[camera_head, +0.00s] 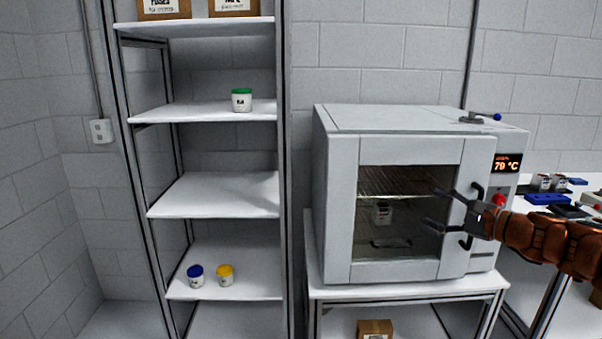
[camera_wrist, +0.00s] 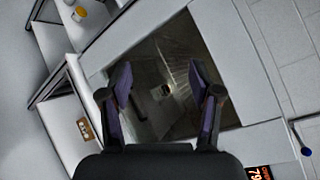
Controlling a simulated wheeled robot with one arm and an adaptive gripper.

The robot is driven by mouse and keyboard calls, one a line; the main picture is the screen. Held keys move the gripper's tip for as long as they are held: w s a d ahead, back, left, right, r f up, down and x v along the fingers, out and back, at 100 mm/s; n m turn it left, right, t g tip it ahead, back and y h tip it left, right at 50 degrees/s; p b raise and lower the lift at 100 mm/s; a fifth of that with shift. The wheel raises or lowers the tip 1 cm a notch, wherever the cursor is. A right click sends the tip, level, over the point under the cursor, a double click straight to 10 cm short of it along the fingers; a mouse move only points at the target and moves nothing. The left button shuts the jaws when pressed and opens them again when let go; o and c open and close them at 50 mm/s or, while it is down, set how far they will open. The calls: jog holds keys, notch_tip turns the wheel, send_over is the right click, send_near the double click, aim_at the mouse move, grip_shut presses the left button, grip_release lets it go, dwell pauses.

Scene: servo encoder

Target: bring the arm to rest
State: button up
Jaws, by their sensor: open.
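My gripper (camera_head: 437,208) is open and empty in front of the oven's glass door, near the dark door handle (camera_head: 474,216). My orange-brown arm comes in from the right edge. In the wrist view my gripper (camera_wrist: 165,80) has its two fingers spread, with the oven window (camera_wrist: 185,65) beyond them. The oven (camera_head: 340,190) is a grey box with its door shut. A small white container with a dark label (camera_head: 381,214) stands inside, behind the glass. I cannot tell whether the fingers touch the door.
A display (camera_head: 507,163) on the oven reads 79 °C, above a red button (camera_head: 499,200). A shelf rack (camera_head: 215,196) at the left holds jars with green, blue and yellow lids. A bench (camera_head: 560,185) with several items is at the right. A cardboard box (camera_head: 375,329) sits below the oven.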

jog(key=s+a+n+g+y+p, duration=0.1)
jog(key=s+a+n+g, duration=0.2)
jog(key=a, duration=0.5)
jog(key=s+a+n+g, duration=0.2)
jog(key=s+a+n, duration=0.1)
jog(key=a, duration=0.5)
jog(key=s+a+f+n+g+h+p, duration=0.1)
jog(key=s+a+f+n+g, duration=0.35)
jog(key=s+a, duration=0.55)
jog(key=s+f+n+g+h, duration=0.3)
jog(key=s, duration=0.5)
jog(key=s+d+f+n+g+h+p, duration=0.1)
jog(key=s+d+f+h, duration=0.1)
jog(key=s, duration=0.4)
jog(key=s+d+f+n+h, duration=0.1)
jog(key=s+d+f+h, duration=0.1)
jog(key=s+d, duration=0.2)
jog(key=s+d+f+n+g+h+p, duration=0.1)
jog(key=s+d+f+n+h, duration=0.1)
jog(key=s, duration=0.6)
jog(key=shift+s+d+f+g+h+p, duration=0.2)
jog(key=shift+s+d+g+h+p, duration=0.15)
jog(key=shift+d+h, duration=0.35)
jog(key=shift+d, duration=0.1)
